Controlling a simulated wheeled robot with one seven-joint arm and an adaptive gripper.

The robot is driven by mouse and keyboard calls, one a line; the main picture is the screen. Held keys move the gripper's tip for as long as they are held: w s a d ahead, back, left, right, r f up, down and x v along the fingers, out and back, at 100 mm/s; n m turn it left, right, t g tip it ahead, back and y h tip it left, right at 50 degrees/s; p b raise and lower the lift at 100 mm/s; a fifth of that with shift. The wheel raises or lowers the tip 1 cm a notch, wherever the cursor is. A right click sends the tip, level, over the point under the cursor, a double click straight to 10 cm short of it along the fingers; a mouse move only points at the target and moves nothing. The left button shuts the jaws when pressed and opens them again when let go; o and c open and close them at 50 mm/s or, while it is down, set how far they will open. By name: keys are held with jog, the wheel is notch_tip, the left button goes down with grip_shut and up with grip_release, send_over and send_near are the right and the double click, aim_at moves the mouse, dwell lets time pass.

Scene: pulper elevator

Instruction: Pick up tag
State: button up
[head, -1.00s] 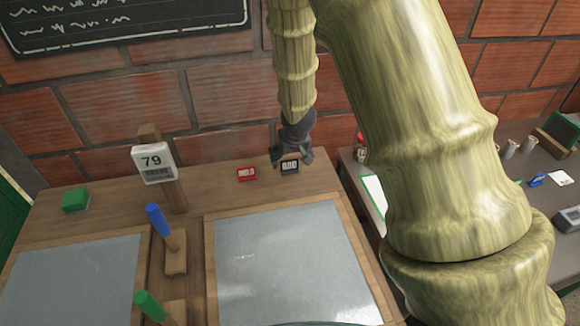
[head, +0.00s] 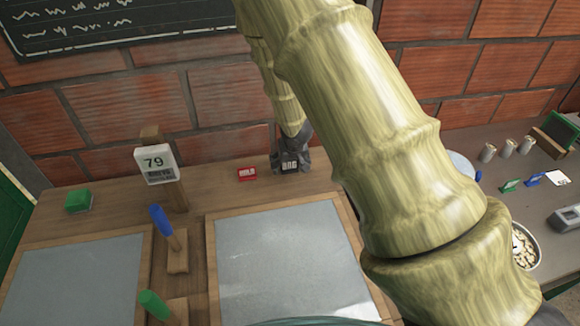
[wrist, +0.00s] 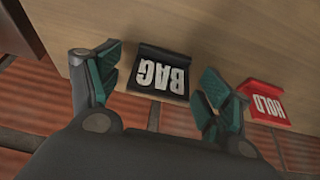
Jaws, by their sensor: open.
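A black tag with white "BAG" lettering (wrist: 162,74) sits on the wooden table near its back edge. It also shows in the head view (head: 290,166). My gripper (wrist: 160,78) is open, with one finger on each side of the black tag and visible gaps beside it. In the head view my gripper (head: 290,158) is down at the tag. A red tag reading "HOLD" (wrist: 264,103) stands just right of my gripper in the wrist view. In the head view the red tag (head: 246,174) is left of the black one.
A post with a "79" sign (head: 157,164), a green block (head: 78,201), and blue (head: 159,220) and green (head: 152,305) handles stand to the left. A grey panel (head: 285,260) lies in front. A brick wall rises behind. A bowl (head: 524,247) is on the right-hand table.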

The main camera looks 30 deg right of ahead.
jog(key=c, duration=0.9)
